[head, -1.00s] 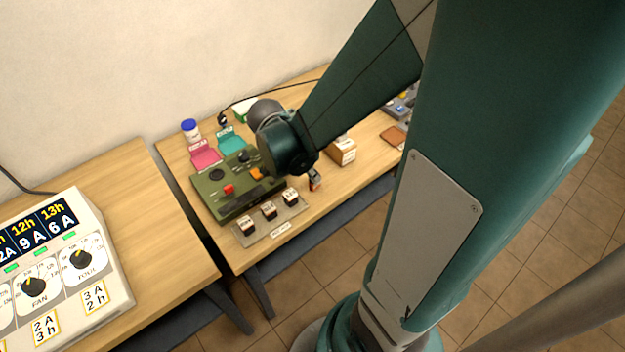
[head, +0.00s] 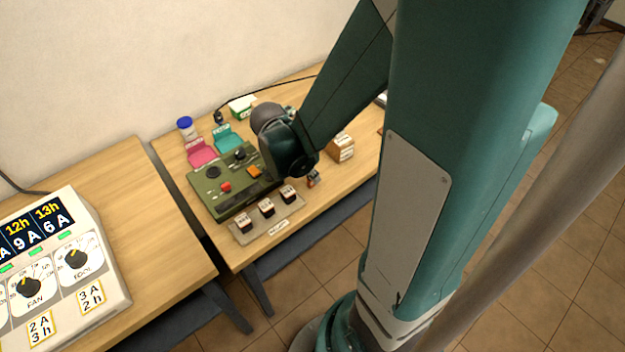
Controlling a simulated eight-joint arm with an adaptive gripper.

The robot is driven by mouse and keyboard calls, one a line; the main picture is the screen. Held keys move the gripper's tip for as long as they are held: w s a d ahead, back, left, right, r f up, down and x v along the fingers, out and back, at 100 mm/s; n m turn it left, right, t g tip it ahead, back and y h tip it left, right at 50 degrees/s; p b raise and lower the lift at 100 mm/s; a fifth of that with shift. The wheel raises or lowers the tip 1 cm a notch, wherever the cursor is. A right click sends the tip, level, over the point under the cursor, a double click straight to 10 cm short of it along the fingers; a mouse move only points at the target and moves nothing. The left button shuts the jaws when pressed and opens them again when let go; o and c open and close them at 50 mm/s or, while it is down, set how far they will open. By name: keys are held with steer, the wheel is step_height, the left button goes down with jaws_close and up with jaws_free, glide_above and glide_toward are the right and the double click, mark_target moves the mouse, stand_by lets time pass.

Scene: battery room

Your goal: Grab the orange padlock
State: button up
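A small orange piece (head: 254,172) shows on the green control panel (head: 212,208), close to the left of my dark wrist. It is too small for me to tell whether it is the padlock or a switch. No other thing in view is clearly an orange padlock. My wrist hangs over the right end of the panel and covers part of it. My gripper's fingers are hidden behind the wrist, so I see neither their opening nor any contact.
Three dark small blocks stand on a grey strip (head: 248,236) at the table's front edge. A small box (head: 341,147) and a small red-and-dark item (head: 313,180) are right of my wrist. Pink (head: 202,152) and teal (head: 229,138) holders and a blue-capped jar (head: 187,129) stand behind.

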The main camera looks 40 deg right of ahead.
steer(key=shift+b+x, duration=0.75)
steer(key=shift+x, duration=1.6)
jaws_close()
